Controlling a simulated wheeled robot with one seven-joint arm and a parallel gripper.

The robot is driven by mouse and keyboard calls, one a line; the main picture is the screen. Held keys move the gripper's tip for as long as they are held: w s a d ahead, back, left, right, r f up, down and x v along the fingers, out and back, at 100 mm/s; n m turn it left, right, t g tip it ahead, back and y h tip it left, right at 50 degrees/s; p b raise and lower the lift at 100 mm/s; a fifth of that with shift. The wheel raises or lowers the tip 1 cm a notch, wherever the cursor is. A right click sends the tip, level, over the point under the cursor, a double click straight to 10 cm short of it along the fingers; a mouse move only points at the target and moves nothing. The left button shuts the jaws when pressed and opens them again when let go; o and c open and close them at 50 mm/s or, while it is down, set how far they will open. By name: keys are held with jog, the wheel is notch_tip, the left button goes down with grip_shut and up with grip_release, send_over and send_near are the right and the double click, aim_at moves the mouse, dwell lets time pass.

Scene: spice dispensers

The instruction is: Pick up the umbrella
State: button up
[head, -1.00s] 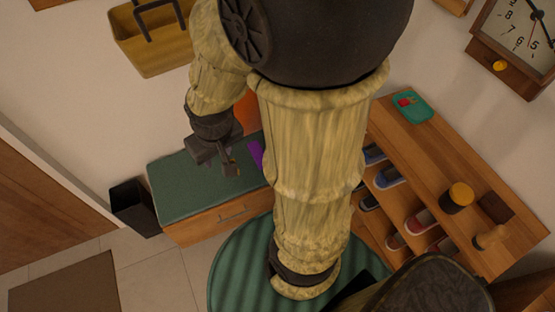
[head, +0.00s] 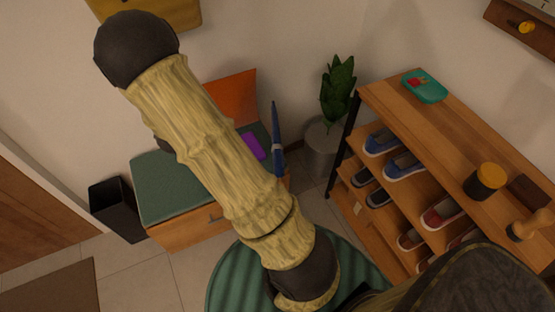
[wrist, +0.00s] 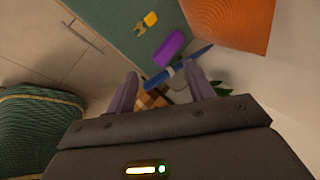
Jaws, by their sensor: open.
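The umbrella (head: 277,140) is a slim, dark blue, closed shape with a paler band. In the head view it stands nearly upright at the right end of the green-topped bench (head: 165,192). In the wrist view the umbrella (wrist: 162,79) lies slantwise across the picture, beyond and between my finger tips. My gripper (wrist: 162,72) is open, and nothing is seen held in it. In the head view my gripper is hidden behind my arm. The umbrella's lower end is hard to make out.
A purple item (head: 254,147) and an orange panel (head: 231,97) are beside the umbrella. A potted plant (head: 338,90) stands to its right, then a wooden shoe rack (head: 420,125). A black bin (head: 117,206) is left of the bench. Small yellow items (wrist: 150,19) lie on the cushion.

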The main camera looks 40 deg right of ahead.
jog(key=s+d+f+m+g+h+b, duration=0.3)
jog(key=s+f+m+b, duration=0.1)
jog(key=f+m, duration=0.3)
jog(key=s+d+f+m+g+h+b, duration=0.2)
jog(key=s+f+m+g+h+b, duration=0.1)
jog(key=f+m, duration=0.5)
notch_tip(320, 180, down, 4)
jog(key=shift+s+d+r+m+g+b, duration=0.1)
jog(key=shift+s+d+m+g+b, duration=0.2)
jog(key=shift+s+d+g+b, duration=0.15)
jog(key=b+x, duration=0.2)
jog(key=x, duration=1)
jog(key=shift+d, duration=0.15)
jog(key=b+x, duration=0.1)
jog(key=x, duration=0.4)
jog(key=shift+w+d, duration=0.1)
jog(key=shift+d, duration=0.05)
jog(key=shift+c, duration=0.4)
